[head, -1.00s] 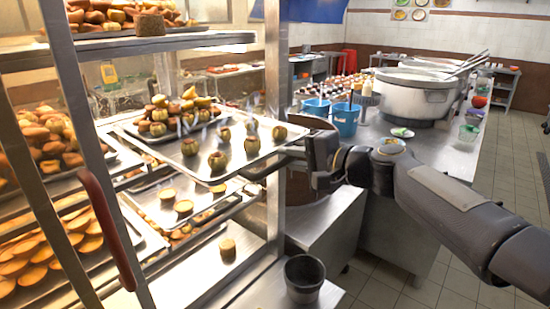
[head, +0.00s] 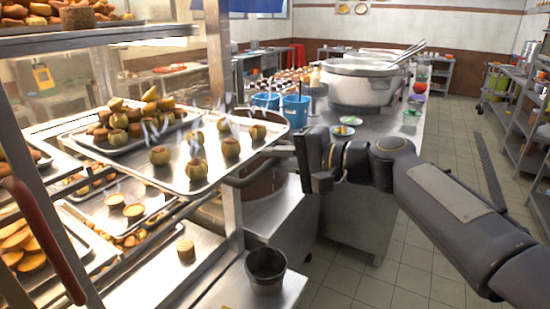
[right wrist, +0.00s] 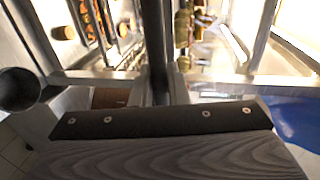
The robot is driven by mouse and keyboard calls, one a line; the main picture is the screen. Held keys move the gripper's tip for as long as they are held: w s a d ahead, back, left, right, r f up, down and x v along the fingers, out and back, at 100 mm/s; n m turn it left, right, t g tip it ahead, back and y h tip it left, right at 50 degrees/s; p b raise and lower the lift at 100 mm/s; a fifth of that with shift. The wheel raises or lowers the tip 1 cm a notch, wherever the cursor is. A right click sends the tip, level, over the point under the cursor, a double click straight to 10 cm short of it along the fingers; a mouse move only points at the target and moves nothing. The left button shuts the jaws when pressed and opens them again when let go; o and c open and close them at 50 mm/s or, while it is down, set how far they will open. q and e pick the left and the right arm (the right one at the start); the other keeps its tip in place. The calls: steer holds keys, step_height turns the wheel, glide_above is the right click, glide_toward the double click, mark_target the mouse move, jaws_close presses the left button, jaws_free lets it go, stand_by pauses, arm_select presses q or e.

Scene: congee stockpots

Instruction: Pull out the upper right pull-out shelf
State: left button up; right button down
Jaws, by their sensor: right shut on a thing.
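The upper right pull-out shelf (head: 213,178) is a shiny metal tray in the lit rack. It holds several round, browned green items and juts out past the rack's front post (head: 222,60). My right gripper (head: 288,151) is at the shelf's right front edge and is shut on its handle; the jaws are small and partly hidden in the head view. In the right wrist view, the close dark gripper parts hide most of the grip. My left gripper is not in view.
A lower shelf (head: 112,212) with round pastries lies below. A dark cup (head: 266,270) stands on the ledge below right. A counter with a large pot (head: 362,85) and blue buckets (head: 296,110) is behind my right gripper.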

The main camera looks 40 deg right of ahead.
steer(key=c, duration=1.5)
jaws_free()
steer(key=v, duration=0.8)
steer(key=shift+w, duration=0.1)
